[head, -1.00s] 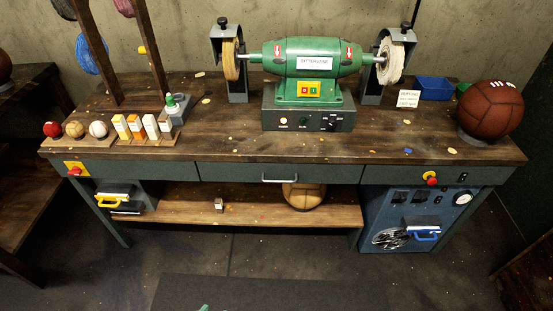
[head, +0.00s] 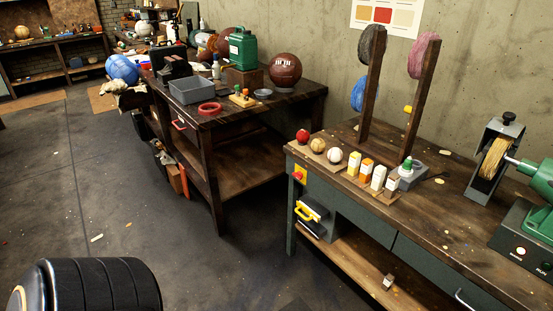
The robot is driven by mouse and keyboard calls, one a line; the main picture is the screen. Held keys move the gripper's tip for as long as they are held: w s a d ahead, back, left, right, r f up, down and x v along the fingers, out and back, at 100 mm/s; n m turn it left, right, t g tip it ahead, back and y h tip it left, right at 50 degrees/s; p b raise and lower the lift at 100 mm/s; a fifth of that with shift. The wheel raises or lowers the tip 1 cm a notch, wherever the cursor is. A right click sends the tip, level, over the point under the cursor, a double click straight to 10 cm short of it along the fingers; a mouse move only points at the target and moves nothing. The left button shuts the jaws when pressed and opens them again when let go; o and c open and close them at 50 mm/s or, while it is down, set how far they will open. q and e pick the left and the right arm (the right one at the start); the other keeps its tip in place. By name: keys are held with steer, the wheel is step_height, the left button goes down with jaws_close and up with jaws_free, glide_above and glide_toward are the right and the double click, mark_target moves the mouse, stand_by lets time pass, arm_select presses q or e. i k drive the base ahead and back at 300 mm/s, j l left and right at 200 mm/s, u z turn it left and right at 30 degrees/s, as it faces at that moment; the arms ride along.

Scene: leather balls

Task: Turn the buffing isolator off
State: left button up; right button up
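The workbench (head: 470,230) is at the right with the green buffing machine (head: 538,205) at the right edge, partly cut off. A grey box with a yellow handle (head: 304,214) hangs under the bench's left end; the handle sits low across its front. Above it, a red knob on a yellow plate (head: 299,174) is on the bench's front. I cannot read a label telling which is the buffing isolator. Neither gripper is in view. A black ribbed part at the bottom left appears to be my arm.
A second table (head: 250,105) with balls, a grey tray (head: 192,90) and a green can (head: 243,48) stands behind at left. Small balls and cartons line the bench's left end. A low shelf (head: 370,265) runs beneath. Floor at left and centre is mostly clear.

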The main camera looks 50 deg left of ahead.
mark_target(298, 175)
steer(key=u, duration=1.35)
steer(key=z, duration=1.45)
steer(key=u, duration=1.5)
steer(key=z, duration=0.5)
steer(key=i+j+z, duration=0.25)
steer(key=j+z, duration=0.45)
steer(key=j, duration=0.2)
steer(key=i, duration=0.05)
